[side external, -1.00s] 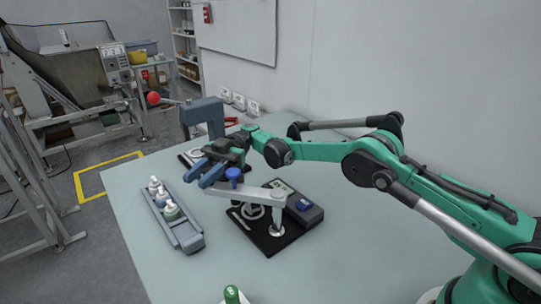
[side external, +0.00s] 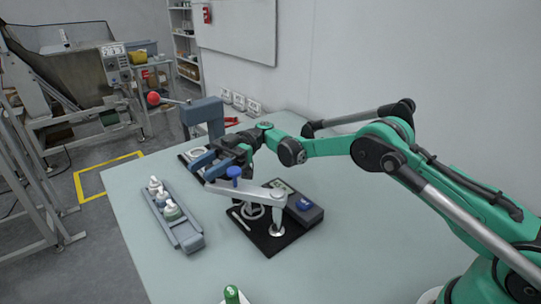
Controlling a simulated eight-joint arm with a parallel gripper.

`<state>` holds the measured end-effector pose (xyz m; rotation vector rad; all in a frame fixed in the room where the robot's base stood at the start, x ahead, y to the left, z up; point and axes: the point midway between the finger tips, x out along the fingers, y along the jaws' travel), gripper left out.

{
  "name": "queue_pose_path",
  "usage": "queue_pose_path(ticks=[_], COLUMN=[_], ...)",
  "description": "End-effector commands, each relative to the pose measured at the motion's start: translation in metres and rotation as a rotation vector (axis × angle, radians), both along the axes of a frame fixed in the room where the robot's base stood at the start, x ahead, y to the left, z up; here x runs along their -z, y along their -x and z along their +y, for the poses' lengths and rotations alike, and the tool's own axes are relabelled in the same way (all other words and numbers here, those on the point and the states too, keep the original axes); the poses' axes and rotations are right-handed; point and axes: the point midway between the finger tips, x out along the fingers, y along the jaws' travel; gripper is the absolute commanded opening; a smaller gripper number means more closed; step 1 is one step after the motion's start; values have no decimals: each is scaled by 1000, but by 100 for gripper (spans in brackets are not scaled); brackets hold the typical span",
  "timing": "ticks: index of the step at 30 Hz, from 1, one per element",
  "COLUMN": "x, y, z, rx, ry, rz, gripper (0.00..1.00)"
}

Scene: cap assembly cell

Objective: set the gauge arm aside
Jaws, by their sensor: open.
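The gauge arm (side external: 256,193) is a light grey bar with a blue knob (side external: 233,172) on its left end. Its right end sits on a post on a black base plate (side external: 262,238), and the bar reaches out over the plate's left edge. A white ring shows on the plate under the bar. My gripper (side external: 201,166) is open, with blue fingers pointing left. It is above and behind the knob in this view, apart from it as far as I can tell, and seems to hold nothing.
A grey tray (side external: 187,237) with several white bottles stands to the left. A dark box with a blue button (side external: 303,205) sits on the plate's right side. A blue-grey press (side external: 203,112) stands at the back. A green-topped item (side external: 232,294) is at the front. The table's front left is clear.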

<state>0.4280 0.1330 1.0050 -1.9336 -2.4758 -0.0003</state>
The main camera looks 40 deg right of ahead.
Motion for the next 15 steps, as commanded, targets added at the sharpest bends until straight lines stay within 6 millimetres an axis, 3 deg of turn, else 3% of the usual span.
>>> queue_pose_path(ticks=[8,15], x=[0,0], y=[-20,-11], z=[-57,-109], rx=[465,479], ry=[0,0], rz=[0,0], gripper=[40,40])
